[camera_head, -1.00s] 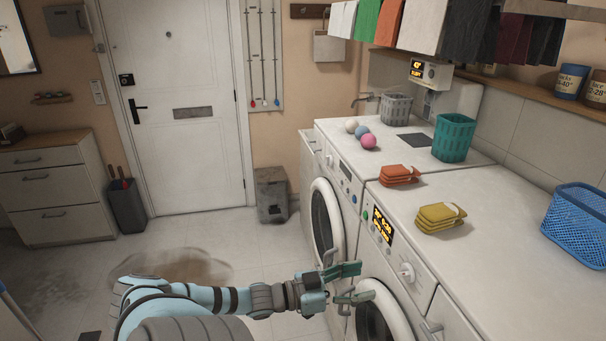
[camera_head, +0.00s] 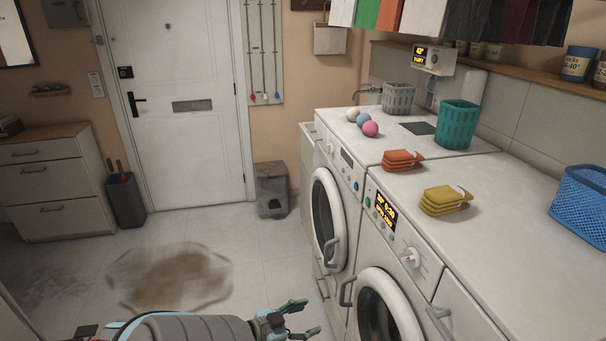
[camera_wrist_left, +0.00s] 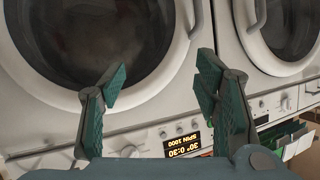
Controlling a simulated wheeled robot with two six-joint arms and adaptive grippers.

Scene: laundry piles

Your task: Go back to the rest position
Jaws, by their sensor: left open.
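My left gripper (camera_head: 302,318) is low at the bottom of the head view, in front of the nearer washing machine (camera_head: 413,270). Its two fingers are apart with nothing between them. In the left wrist view my left gripper (camera_wrist_left: 158,88) also shows open and empty, with green pads facing a round machine door (camera_wrist_left: 95,45). The fingers look apart from the door. My right gripper is in neither view.
Folded orange cloths (camera_head: 402,160) and yellow cloths (camera_head: 446,199) lie on the machine tops. A teal basket (camera_head: 457,125), a blue basket (camera_head: 580,207) and three balls (camera_head: 370,129) stand there too. A brown stain (camera_head: 172,277) marks the open floor.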

